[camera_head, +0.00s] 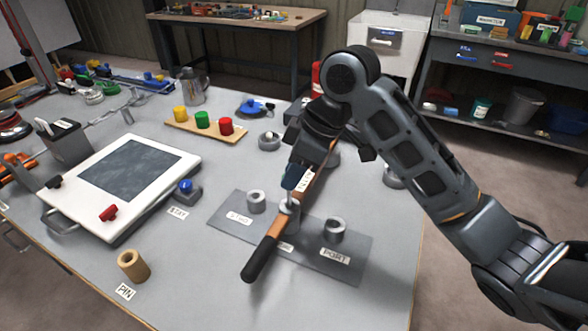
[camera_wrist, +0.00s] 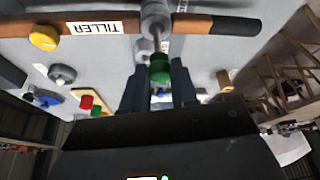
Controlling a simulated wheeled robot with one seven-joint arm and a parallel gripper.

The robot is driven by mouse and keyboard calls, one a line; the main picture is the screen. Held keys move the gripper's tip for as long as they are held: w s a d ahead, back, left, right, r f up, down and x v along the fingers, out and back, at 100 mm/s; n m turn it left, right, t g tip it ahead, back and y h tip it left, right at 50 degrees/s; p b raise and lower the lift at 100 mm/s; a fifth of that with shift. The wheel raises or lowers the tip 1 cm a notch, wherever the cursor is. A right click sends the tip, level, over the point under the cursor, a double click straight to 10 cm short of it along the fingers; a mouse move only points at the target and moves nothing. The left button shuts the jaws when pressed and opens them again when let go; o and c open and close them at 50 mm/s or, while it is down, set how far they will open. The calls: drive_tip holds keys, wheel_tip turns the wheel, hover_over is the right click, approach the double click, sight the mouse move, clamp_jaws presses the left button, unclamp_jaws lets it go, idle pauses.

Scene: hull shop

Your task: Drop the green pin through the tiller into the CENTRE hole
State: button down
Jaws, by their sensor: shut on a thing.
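My gripper (camera_head: 292,178) points down over the tiller and is shut on the green pin (camera_wrist: 159,68). In the wrist view the green head sits between my fingers, and the metal shank runs to the tiller's metal fitting. The head view hides the green head and shows a bit of shank. I cannot tell how far the tip is inside. The tiller (camera_head: 270,245), wooden with a black grip, lies across the middle of a grey plate (camera_head: 225,232). Its metal fitting is over the middle position. The STBD post (camera_head: 256,201) and PORT post (camera_head: 334,229) stand on either side.
A wooden pin holder (camera_head: 133,266) stands by the PIN label at the front left. A white tray (camera_head: 60,198), a blue button by a STAY label (camera_head: 177,213) and a board with coloured knobs (camera_head: 180,126) lie left and behind. The front table area is clear.

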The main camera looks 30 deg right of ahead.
drive_tip(key=shift+f+b, duration=1.6)
drive_tip(key=shift+f, duration=1.05)
idle(0.9)
idle(0.4)
drive_tip(key=shift+c, duration=2)
unclamp_jaws()
drive_tip(key=shift+r, duration=0.1)
drive_tip(key=shift+r+p, duration=3.6)
drive_tip(key=shift+r, duration=0.35)
drive_tip(key=shift+s+f, duration=0.1)
